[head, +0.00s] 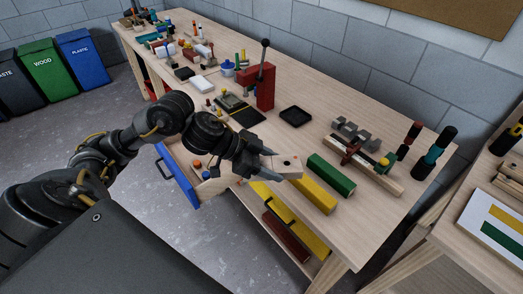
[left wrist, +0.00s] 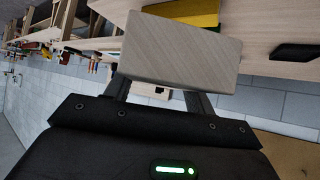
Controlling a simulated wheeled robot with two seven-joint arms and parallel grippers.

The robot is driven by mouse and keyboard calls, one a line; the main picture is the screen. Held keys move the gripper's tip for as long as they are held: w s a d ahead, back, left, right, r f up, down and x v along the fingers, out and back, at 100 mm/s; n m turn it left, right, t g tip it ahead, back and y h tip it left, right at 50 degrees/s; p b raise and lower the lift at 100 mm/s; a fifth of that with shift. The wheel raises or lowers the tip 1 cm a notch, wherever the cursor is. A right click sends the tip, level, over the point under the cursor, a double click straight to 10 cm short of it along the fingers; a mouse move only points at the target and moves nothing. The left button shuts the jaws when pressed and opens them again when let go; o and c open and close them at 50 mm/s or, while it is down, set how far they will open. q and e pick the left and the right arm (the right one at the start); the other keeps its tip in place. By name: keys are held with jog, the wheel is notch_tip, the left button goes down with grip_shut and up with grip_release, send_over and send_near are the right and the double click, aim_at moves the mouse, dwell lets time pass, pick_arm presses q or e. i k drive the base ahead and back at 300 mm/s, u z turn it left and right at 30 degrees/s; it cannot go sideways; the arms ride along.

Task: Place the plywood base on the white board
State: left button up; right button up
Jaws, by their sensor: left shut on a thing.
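In the left wrist view the plywood base (left wrist: 180,52) fills the space between the fingers. The white board (head: 485,226) lies on a separate table at the right edge of the head view, apart from the block. It bears a yellow strip and a green strip. My right gripper is not in view.
A green batten (head: 331,173) and a yellow batten (head: 307,193) lie on the workbench (head: 352,222) beside the held block. A clamp fixture (head: 362,160), dark cylinders (head: 433,152), a black tray (head: 296,117) and a red press (head: 265,88) stand behind. A gap separates the two tables.

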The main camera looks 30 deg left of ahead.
aim_at(200, 82)
jog(key=k, duration=0.5)
jog(key=u, duration=2.15)
jog(key=i, duration=1.5)
jog(key=z, duration=2.2)
